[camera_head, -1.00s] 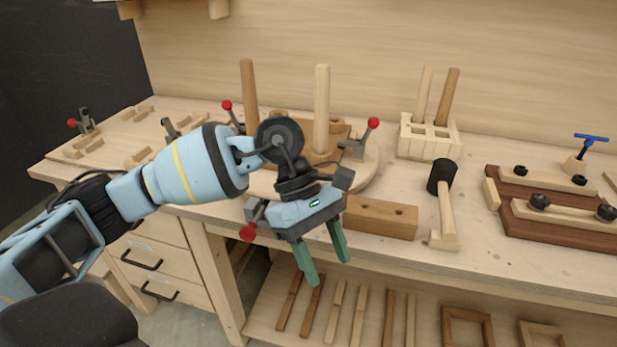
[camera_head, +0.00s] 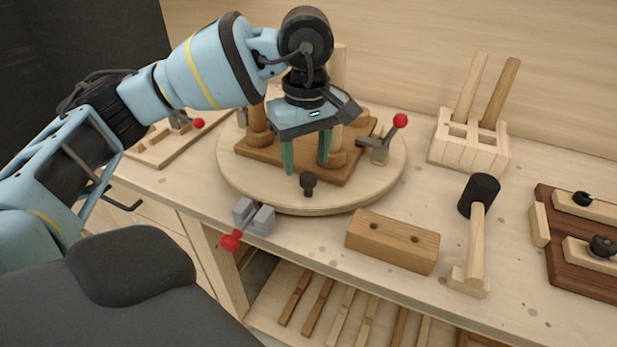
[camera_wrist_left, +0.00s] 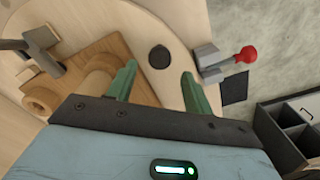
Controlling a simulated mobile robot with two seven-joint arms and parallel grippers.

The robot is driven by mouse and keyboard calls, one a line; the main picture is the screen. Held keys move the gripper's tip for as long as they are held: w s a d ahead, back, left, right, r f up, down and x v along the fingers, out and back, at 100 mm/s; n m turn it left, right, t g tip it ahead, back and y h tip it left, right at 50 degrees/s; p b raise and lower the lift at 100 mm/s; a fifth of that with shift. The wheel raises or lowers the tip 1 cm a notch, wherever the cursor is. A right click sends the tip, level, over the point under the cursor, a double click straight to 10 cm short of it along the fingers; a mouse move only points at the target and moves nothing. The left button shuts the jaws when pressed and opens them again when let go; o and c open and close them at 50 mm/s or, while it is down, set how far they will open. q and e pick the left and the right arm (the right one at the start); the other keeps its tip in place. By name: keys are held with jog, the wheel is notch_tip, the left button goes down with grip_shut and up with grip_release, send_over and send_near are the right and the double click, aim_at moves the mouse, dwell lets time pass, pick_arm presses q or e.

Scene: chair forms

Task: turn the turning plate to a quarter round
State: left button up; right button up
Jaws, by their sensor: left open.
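The turning plate (camera_head: 375,190) is a round pale wooden disc on the bench. A brown wooden base (camera_head: 345,175) with upright posts stands on it. A dark knob (camera_head: 308,184) stands near the plate's front rim; it also shows in the left wrist view (camera_wrist_left: 159,57), seen from above. My left gripper (camera_head: 307,168) is open, fingers pointing down, above the plate and just behind the knob in the head view. In the left wrist view the knob shows between the two green fingers (camera_wrist_left: 158,85), with nothing gripped. My right gripper is not in view.
A toggle clamp with a red ball (camera_head: 400,121) stands at the plate's right. A grey vise with a red handle (camera_head: 232,240) sits at the bench's front edge.

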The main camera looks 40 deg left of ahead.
aim_at(307, 175)
pick_arm(q)
jog(key=shift+f, duration=3.05)
grip_shut()
